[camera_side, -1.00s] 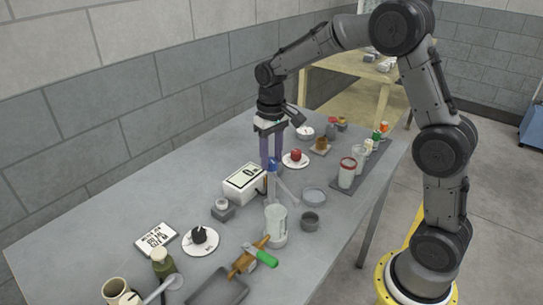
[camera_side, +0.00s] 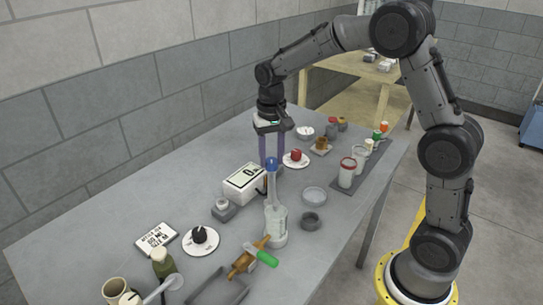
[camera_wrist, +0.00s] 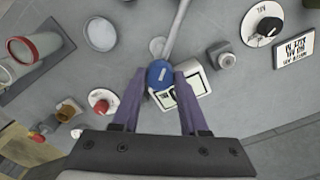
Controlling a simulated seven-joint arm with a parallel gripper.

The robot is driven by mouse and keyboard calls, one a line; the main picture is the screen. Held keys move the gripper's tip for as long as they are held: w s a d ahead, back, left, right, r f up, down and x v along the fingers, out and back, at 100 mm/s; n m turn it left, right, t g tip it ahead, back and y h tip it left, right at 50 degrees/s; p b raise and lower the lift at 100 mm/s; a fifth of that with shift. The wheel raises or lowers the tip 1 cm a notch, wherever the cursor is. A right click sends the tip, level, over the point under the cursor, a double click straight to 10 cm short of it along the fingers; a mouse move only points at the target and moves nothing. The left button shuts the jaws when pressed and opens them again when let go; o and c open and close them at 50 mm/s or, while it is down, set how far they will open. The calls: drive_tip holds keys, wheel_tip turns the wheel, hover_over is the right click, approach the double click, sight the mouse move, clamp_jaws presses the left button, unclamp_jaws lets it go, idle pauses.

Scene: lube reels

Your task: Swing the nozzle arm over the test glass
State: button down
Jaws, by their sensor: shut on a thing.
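The nozzle arm (camera_side: 272,192) is a pale bar that runs from a blue knob (camera_side: 271,164) toward the front. In the side view its free end overlaps the top of the clear test glass (camera_side: 277,232), so it appears over the glass. My gripper (camera_side: 271,158) points down with its purple fingers shut on the blue knob. In the wrist view the knob (camera_wrist: 160,73) sits between the fingertips, and the nozzle arm (camera_wrist: 178,28) runs up out of the frame. The glass cannot be made out in the wrist view.
A white box with a display (camera_side: 244,183) stands close left of the knob. A brown tool with a green handle (camera_side: 262,255) lies by the glass. A dark cup (camera_side: 312,222) and a shallow dish (camera_side: 315,196) are to the right. A dial (camera_side: 200,238) is at front left.

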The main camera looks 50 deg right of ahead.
drive_tip(key=shift+w+r, duration=0.1)
drive_tip(key=shift+c, duration=2.2)
unclamp_jaws()
wheel_tip(320, 180, up, 14)
